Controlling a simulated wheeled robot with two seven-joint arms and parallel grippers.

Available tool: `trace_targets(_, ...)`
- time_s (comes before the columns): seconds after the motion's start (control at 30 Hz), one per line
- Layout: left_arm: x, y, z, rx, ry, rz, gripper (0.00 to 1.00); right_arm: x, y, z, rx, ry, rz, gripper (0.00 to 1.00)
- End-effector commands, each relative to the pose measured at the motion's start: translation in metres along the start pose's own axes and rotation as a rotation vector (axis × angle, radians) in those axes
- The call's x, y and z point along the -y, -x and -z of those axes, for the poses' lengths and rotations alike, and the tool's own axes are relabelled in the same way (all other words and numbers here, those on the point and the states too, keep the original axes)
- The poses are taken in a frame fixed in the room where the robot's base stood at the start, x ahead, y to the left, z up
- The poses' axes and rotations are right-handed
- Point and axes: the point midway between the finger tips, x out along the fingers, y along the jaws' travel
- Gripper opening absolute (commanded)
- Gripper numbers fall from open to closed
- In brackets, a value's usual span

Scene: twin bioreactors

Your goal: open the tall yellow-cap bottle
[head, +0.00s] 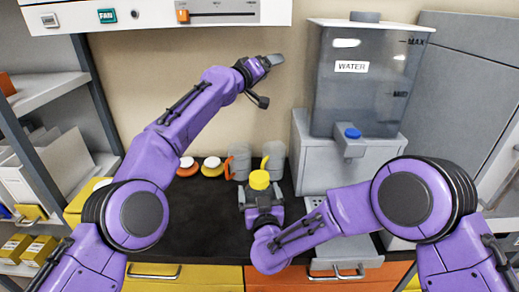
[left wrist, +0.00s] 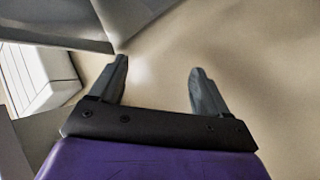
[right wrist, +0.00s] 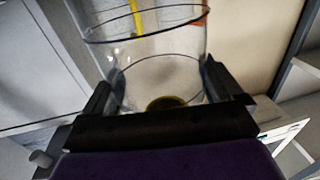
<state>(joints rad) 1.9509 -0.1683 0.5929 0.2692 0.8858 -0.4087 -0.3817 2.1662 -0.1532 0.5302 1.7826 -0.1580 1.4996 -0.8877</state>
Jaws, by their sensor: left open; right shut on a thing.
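The yellow cap (head: 259,180) shows from above in the head view, at my right gripper. The bottle's body is mostly hidden there by the gripper. In the right wrist view a clear, rounded bottle (right wrist: 155,55) stands between the two fingers of my right gripper (right wrist: 165,95), which is shut on it. A dark yellow patch shows low between those fingers. My left gripper (head: 270,62) is raised high in front of the wall, well above and apart from the cap. In the left wrist view its fingers (left wrist: 155,85) are spread, with nothing between them.
A grey water tank (head: 365,90) with a blue knob (head: 352,133) stands right of the bottle. The dark counter (head: 200,225) is clear at left. Shelves (head: 45,85) stand at far left.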

Motion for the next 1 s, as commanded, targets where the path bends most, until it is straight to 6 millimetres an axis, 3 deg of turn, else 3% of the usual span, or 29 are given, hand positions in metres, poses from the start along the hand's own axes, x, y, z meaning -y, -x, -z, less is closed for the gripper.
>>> trace_targets(0.17,0.008,0.02,-0.078,0.431,-0.665,-0.128,0.77,0.0,0.0,-0.001,0.001,-0.001,0.0,0.08)
trace_targets(0.3,0.011,0.056,-0.137,0.786,-1.157,-0.349,0.77,0.0,0.0,-0.001,0.002,-0.001,0.0,0.08)
trace_targets(0.43,0.013,0.099,-0.174,1.106,-1.561,-0.641,0.77,0.0,0.0,-0.001,0.002,-0.001,0.001,0.08)
trace_targets(0.6,0.02,0.149,-0.183,1.457,-1.907,-1.036,0.77,0.0,0.0,-0.001,0.002,0.0,0.0,0.08)
trace_targets(0.7,0.022,0.166,-0.178,1.589,-1.998,-1.202,0.77,0.0,0.0,-0.001,0.002,0.0,0.0,0.08)
trace_targets(1.0,0.03,0.175,-0.18,1.677,-2.036,-1.323,0.77,0.0,0.0,-0.001,0.002,0.0,-0.001,0.08)
